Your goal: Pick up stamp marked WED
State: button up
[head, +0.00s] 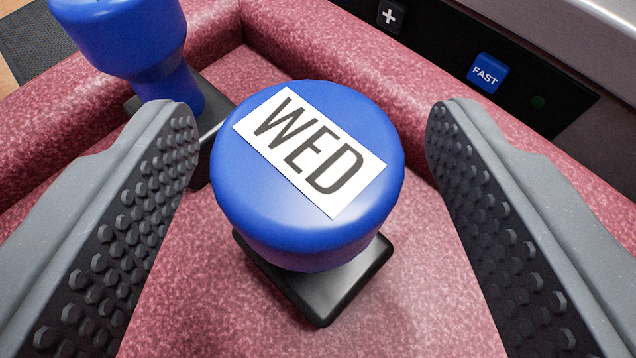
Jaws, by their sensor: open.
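The stamp marked WED (305,235) stands upright in the middle of the head view. It has a round blue knob with a white label on top and a black square base on the pink surface. My gripper (312,130) is open, with one grey studded finger to the left of the stamp and one to the right. A gap shows between the knob and each finger. The stamp's stem is hidden under the knob.
A second blue stamp (130,35) stands at the upper left, behind my left finger, its top cut off. A raised pink rim (330,50) borders the pink tray. Beyond it is a black panel with a blue FAST button (487,73) and a plus button (390,16).

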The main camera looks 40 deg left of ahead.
jog(key=shift+w+a, duration=0.2)
jog(key=shift+w, duration=0.05)
grip_shut()
